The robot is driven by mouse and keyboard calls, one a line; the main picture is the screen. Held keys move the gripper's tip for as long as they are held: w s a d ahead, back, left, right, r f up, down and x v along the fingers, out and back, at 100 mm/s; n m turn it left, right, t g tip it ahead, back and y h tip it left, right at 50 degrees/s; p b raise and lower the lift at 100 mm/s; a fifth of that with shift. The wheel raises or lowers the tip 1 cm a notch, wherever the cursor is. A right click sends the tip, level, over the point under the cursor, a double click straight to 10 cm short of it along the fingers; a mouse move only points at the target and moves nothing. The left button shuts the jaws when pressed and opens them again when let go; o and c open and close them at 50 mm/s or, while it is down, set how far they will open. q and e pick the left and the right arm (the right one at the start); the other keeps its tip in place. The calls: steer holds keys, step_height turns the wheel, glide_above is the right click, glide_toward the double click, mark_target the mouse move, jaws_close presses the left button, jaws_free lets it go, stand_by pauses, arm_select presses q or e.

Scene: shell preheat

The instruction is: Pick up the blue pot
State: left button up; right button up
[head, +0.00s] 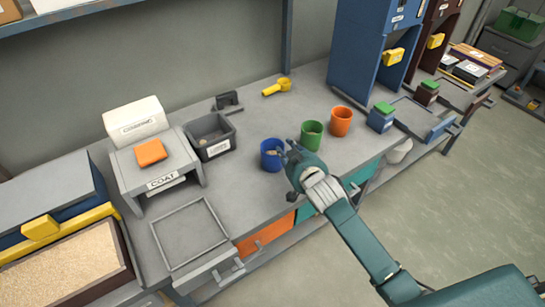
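The blue pot (268,157) stands upright on the grey bench, near its front edge. My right gripper (283,152) is at the pot's right side, with its fingers close to the rim and overlapping it in the picture. I cannot tell whether the fingers touch the pot or how far apart they are. Part of the pot's right side is hidden behind the gripper. My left gripper is not in view.
A green pot (312,135) and an orange pot (341,121) stand right of the gripper. A dark grey bin (211,143) and a COAT stand (158,173) are to the left. A yellow scoop (277,87) lies behind, with bare bench around it.

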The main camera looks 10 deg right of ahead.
steer(key=shift+x, duration=1.15)
jaws_close()
steer(key=shift+r, duration=0.15)
